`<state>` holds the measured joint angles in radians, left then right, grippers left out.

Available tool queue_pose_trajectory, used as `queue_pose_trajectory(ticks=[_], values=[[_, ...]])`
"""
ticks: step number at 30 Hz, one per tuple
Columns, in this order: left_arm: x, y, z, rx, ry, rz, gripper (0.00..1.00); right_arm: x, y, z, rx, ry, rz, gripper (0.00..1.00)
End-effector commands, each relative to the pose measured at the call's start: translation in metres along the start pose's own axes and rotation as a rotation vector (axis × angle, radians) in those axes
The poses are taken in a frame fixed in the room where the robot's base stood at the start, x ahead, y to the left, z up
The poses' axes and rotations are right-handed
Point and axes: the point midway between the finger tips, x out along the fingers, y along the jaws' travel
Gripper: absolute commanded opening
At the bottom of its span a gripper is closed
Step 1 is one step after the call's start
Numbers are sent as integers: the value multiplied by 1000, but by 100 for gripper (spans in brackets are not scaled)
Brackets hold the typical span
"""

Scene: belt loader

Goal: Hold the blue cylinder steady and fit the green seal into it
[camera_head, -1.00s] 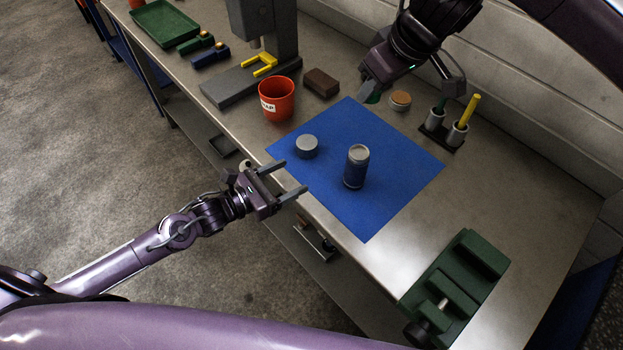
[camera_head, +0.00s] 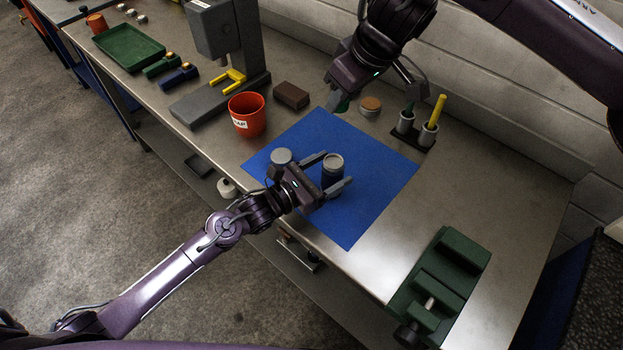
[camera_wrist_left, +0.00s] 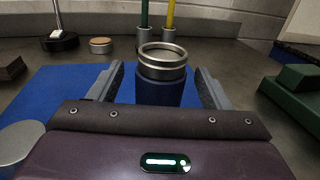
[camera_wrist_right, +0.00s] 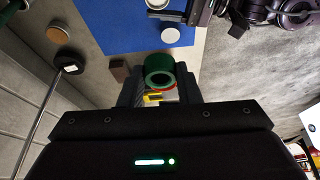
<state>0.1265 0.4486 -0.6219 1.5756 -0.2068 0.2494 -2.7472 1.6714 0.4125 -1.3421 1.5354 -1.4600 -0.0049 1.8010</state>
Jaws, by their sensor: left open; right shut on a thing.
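The blue cylinder (camera_head: 332,172) stands upright on the blue mat, with an open metal rim on top. In the left wrist view the cylinder (camera_wrist_left: 159,90) stands between my fingers. My left gripper (camera_head: 333,171) is open, one finger on each side of the cylinder, with a visible gap on its right side in the wrist view. My right gripper (camera_head: 338,103) is shut on the green seal (camera_wrist_right: 159,74), a ring with a round hole. It holds the seal near the mat's far edge, away from the cylinder. In the head view the seal is mostly hidden.
A grey disc (camera_head: 281,156) lies on the blue mat (camera_head: 373,172) close to my left gripper. A red cup (camera_head: 247,115), brown block (camera_head: 291,96), cork-topped disc (camera_head: 370,106) and pen holder (camera_head: 418,133) stand around it. A green vise (camera_head: 440,287) is at the front right.

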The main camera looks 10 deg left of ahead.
Motion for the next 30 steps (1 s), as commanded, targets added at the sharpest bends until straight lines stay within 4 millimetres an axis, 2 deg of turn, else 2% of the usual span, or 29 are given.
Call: queue_pose_trajectory(ticks=[6,14,30], values=[[14,-1,0,0,0,-2,72,0,0,0,0,0,0,9],[15,-1,0,0,0,-2,72,0,0,0,0,0,0,9],[15,0,0,-1,0,-1,2,0,0,0,0,0,0,9]])
